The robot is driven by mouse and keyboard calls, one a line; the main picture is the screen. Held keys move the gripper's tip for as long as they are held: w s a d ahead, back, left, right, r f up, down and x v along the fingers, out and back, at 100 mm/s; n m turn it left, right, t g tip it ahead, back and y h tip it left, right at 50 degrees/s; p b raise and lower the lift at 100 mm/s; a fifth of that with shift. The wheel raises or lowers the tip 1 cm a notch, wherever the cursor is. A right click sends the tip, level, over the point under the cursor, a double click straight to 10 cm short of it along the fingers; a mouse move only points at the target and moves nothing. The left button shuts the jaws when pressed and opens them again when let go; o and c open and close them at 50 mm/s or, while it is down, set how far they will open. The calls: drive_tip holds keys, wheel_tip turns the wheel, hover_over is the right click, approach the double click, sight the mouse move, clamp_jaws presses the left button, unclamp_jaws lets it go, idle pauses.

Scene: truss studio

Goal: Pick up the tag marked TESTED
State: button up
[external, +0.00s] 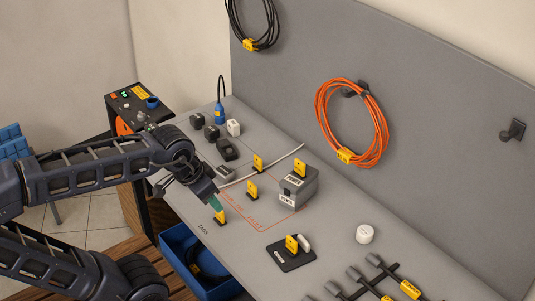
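Several small yellow tags stand upright in dark stands on the grey bench. One tag (220,217) is right under my gripper (215,203), at the front edge of the orange-outlined area. Two more stand behind it, a middle tag (252,189) and a back tag (258,162). Another tag (299,166) is on top of a grey box (299,187), and one (291,243) is on a dark base plate. The lettering is too small to read, so I cannot tell which is marked TESTED. My gripper points down; its greenish fingertips are close to the front tag, contact and opening unclear.
A white cable (262,168) crosses the bench behind the tags. Small dark blocks (212,132) stand at the back left. A white round pot (365,234) and dark bars with yellow labels (382,275) lie to the right. A blue bin (190,260) sits below the front edge.

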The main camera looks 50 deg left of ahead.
drive_tip(key=shift+w, duration=0.1)
drive_tip(key=n+g+h, duration=0.5)
drive_tip(key=n, duration=1.2)
hover_over(252, 183)
drive_tip(key=a, duration=0.3)
wheel_tip(252, 183, down, 23)
drive_tip(key=x, duration=0.4)
drive_tip(key=shift+w+a+f, duration=0.1)
drive_tip(key=shift+w+f, duration=0.15)
drive_tip(key=shift+f, duration=0.15)
drive_tip(key=shift+y, duration=0.3)
drive_tip(key=shift+x, duration=2.8)
drive_tip(key=shift+s, duration=0.15)
